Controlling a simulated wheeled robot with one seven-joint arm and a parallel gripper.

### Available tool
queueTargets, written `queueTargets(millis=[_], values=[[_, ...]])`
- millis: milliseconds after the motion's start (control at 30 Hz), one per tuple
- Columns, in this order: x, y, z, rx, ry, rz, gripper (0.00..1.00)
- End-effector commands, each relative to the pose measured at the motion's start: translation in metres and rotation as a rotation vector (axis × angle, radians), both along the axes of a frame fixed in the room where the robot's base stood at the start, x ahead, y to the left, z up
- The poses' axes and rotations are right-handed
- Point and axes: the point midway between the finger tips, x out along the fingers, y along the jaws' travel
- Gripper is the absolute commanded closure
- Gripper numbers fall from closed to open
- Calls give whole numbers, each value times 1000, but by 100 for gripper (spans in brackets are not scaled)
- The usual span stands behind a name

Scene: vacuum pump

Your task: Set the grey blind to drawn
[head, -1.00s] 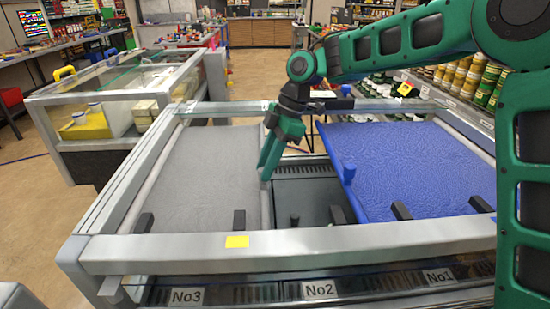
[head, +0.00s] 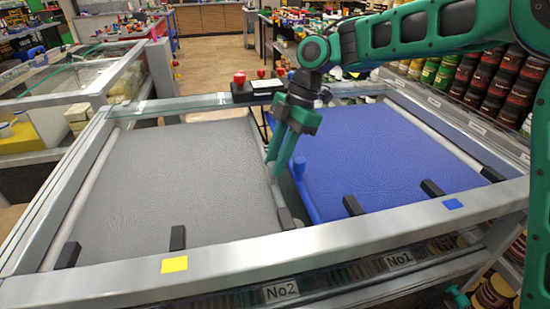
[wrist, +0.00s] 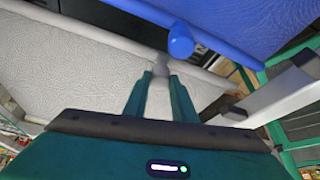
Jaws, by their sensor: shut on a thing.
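The grey blind (head: 175,190) is a textured sheet stretched from the left side of the metal-framed case to near its middle. Its leading bar (head: 284,212) is close to the edge of the blue blind (head: 390,155), with a narrow dark gap between them. My gripper (head: 273,172) is at that bar, fingers pointing down. In the wrist view, the fingers are shut on the grey blind's knob (wrist: 160,68), at the end between the fingertips. The grey sheet also shows there at left (wrist: 70,70).
The blue blind's knob (head: 299,168) stands just right of my fingers. Black stops (head: 178,238) line the front edge. A black box with a red button (head: 240,78) is at the back.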

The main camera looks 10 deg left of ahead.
Motion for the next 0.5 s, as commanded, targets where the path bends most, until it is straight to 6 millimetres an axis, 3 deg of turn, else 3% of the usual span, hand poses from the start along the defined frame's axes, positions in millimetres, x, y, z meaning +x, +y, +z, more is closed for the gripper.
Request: queueTargets(millis=[300,333,367,400,500], values=[[1,3,3,6,-7,-1,100],[1,3,3,6,-7,-1,69],[1,3,3,6,-7,1,62],[0,3,3,5,-6,1,57],[0,3,2,3,-4,2,57]])
